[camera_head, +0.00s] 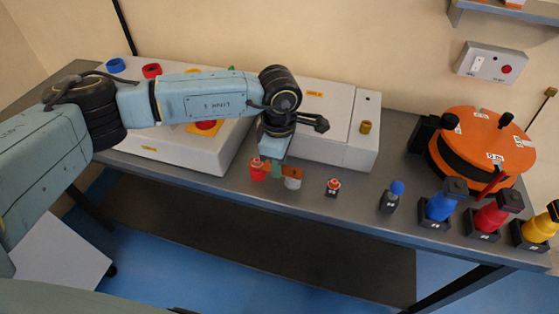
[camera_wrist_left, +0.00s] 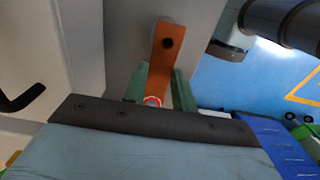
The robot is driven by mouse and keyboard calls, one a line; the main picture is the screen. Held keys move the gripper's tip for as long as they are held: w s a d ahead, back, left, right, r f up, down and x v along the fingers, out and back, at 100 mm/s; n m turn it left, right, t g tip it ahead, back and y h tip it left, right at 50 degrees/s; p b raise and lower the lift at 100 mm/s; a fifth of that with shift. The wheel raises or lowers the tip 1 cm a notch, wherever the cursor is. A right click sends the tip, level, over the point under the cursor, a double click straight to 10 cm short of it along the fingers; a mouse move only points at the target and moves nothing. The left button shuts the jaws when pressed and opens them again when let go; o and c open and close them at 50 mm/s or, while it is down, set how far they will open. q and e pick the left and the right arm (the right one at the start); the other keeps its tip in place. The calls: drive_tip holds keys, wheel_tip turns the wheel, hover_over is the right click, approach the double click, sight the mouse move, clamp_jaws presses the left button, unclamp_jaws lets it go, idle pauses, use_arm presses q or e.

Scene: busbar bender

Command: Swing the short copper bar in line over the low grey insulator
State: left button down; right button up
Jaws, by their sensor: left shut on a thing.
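The short copper bar (camera_head: 293,172) sticks out to the right of my left gripper (camera_head: 275,168) in the head view. In the left wrist view the bar (camera_wrist_left: 160,68) lies between the green fingers of the left gripper (camera_wrist_left: 159,92), with a dark hole near its far end. The fingers are shut on it. A red insulator (camera_head: 257,171) stands at the bar's near end, partly hidden by the gripper. A low pale grey insulator (camera_head: 293,184) shows under the bar's free end; I cannot tell whether they touch or line up exactly. My right gripper is not in view.
A small red-topped part (camera_head: 332,187) stands to the right on the grey table (camera_head: 350,208). Further right are blue, red and yellow posts and an orange round bender (camera_head: 484,140). White boxes (camera_head: 330,120) stand close behind the gripper. The table's front edge is near.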

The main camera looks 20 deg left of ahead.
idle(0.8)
use_arm(q)
drive_tip(key=c, duration=1.1)
unclamp_jaws()
drive_tip(key=shift+o, duration=0.2)
